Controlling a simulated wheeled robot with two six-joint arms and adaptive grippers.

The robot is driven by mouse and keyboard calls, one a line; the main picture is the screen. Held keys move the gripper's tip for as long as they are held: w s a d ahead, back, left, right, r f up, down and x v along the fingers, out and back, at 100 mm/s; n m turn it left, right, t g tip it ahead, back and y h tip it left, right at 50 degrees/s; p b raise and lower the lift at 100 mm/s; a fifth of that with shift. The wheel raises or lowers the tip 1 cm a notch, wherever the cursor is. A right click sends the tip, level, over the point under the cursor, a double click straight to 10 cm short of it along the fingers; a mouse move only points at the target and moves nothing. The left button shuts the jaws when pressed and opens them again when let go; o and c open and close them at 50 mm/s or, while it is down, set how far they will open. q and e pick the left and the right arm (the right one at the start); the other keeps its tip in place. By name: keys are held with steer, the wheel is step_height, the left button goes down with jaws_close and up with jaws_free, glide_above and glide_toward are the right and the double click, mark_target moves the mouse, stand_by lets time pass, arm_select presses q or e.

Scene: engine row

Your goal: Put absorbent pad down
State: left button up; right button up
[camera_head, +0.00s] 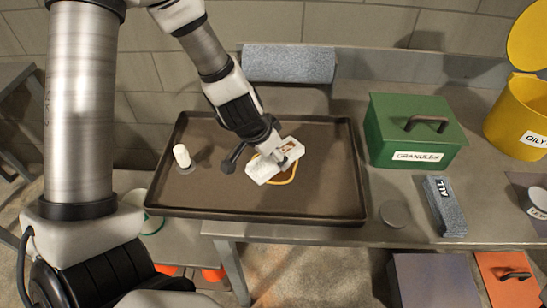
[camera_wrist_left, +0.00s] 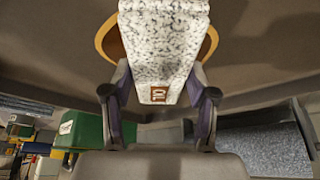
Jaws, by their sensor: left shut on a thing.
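The absorbent pad (camera_head: 277,161) is a white speckled block with a small brown label. My left gripper (camera_head: 281,154) is shut on it, over the dark shallow tray (camera_head: 325,140). In the left wrist view the pad (camera_wrist_left: 165,45) fills the upper middle, between the two fingers of the left gripper (camera_wrist_left: 160,98). A yellow-orange ring (camera_head: 290,178) shows on the tray floor around and below the pad, partly hidden by it. I cannot tell whether the pad touches the tray floor. My right gripper is not in view.
A white cylinder (camera_head: 181,156) stands at the tray's left. A grey roll (camera_head: 288,63) lies behind the tray. To the right are a green granules box (camera_head: 410,135), a grey block marked ALL (camera_head: 446,207), a round disc (camera_head: 396,213) and a yellow bin (camera_head: 515,110).

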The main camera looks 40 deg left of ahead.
arm_select(q)
steer(key=shift+d+r, duration=0.1)
steer(key=shift+d, duration=0.05)
steer(key=shift+s+r, duration=0.1)
steer(key=shift+s, duration=0.2)
steer(key=shift+f, duration=0.2)
steer(key=o, duration=1.2)
steer(key=shift+c, duration=0.2)
steer(key=shift+o, duration=0.4)
steer(key=shift+r, duration=0.1)
